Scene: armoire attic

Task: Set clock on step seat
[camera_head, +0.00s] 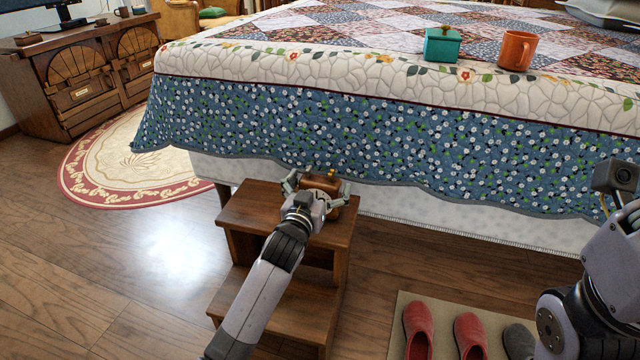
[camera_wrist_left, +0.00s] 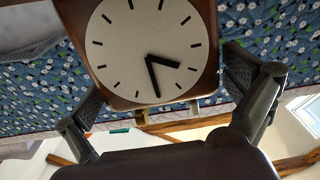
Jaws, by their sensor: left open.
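The clock (camera_wrist_left: 150,45) has a brown wooden case and a pale round face with dark hands. It fills the upper middle of the left wrist view, between the two fingers. In the head view the clock (camera_head: 322,184) stands at the back of the top of the wooden step seat (camera_head: 257,210), partly hidden by my left gripper (camera_head: 316,190). My left gripper also shows in the left wrist view (camera_wrist_left: 160,95); it is open, with a finger on each side of the clock. Whether the fingers touch the case is hard to tell. My right arm shows at the right edge, its gripper out of frame.
The bed with a patchwork quilt (camera_head: 400,120) stands right behind the step seat. A teal box (camera_head: 442,45) and an orange mug (camera_head: 517,50) stand on it. Slippers (camera_head: 470,335) lie on a mat (camera_head: 445,312) at the lower right. The floor to the left is clear.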

